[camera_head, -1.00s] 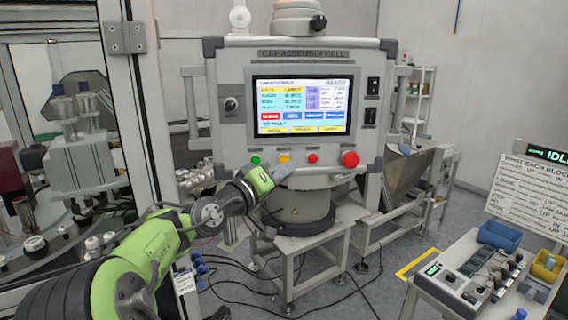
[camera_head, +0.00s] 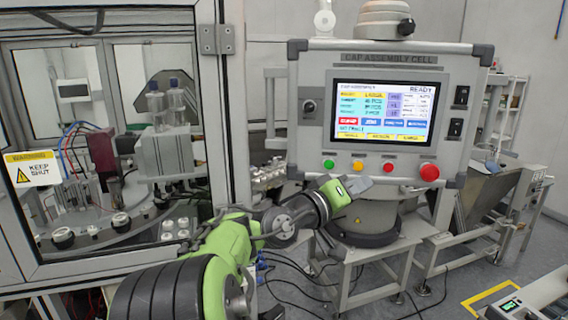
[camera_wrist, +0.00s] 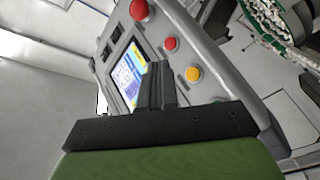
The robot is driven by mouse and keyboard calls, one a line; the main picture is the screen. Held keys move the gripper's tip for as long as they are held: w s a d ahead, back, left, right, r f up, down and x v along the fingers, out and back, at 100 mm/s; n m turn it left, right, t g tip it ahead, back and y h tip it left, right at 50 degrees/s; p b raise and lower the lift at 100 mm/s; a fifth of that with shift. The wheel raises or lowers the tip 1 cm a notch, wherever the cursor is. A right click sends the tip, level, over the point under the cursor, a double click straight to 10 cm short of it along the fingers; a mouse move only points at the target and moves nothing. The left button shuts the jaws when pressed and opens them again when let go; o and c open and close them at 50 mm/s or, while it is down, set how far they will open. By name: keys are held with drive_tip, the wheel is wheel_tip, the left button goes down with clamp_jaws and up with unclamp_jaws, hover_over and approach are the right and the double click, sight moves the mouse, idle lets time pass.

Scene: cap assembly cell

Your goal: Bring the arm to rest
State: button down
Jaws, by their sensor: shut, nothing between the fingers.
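My green arm (camera_head: 228,245) reaches from the bottom of the head view toward the control panel. My gripper (camera_head: 366,183) is at its end, just below the panel's button row in the picture. Its dark fingers (camera_wrist: 158,86) are shut together and empty in the wrist view. The panel (camera_head: 300,140) carries a lit screen (camera_head: 382,111) reading READY. Below the screen are a green button (camera_head: 328,165), a yellow button (camera_head: 357,166), a small red button (camera_head: 387,168) and a large red button (camera_head: 429,173). The fingers appear apart from the buttons, though the exact gap is unclear.
A round grey base (camera_head: 365,225) on a metal stand is below the panel. A steel hopper (camera_head: 487,195) stands at right. Cables lie on the floor.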

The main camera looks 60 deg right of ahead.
drive_tip(key=w+a+f+n+t+y, duration=0.2)
drive_tip(key=w+a+f+t+y, duration=0.3)
drive_tip(key=f, duration=0.3)
drive_tip(key=w+a+f+n+t+y, duration=0.1)
drive_tip(key=w+a+f+t+y, duration=0.25)
drive_tip(key=w+f+t, duration=0.35)
drive_tip(key=w+a+f+n+t+y, duration=0.1)
drive_tip(key=w+a+n+y, duration=0.1)
drive_tip(key=a, duration=0.5)
drive_tip(key=w+a+f+n+y, duration=0.1)
drive_tip(key=a+f+y, duration=0.1)
drive_tip(key=a, duration=0.6)
drive_tip(key=s+a+n+y, duration=0.2)
drive_tip(key=s+a+n, duration=0.1)
drive_tip(key=a, duration=0.6)
drive_tip(key=s+a+f+n+y, duration=0.1)
drive_tip(key=s+a+n+y, duration=0.1)
drive_tip(key=a, duration=0.7)
drive_tip(key=shift+s+a+n+y, duration=0.25)
drive_tip(key=shift+s+n+y, duration=0.1)
drive_tip(key=shift+s+n, duration=0.6)
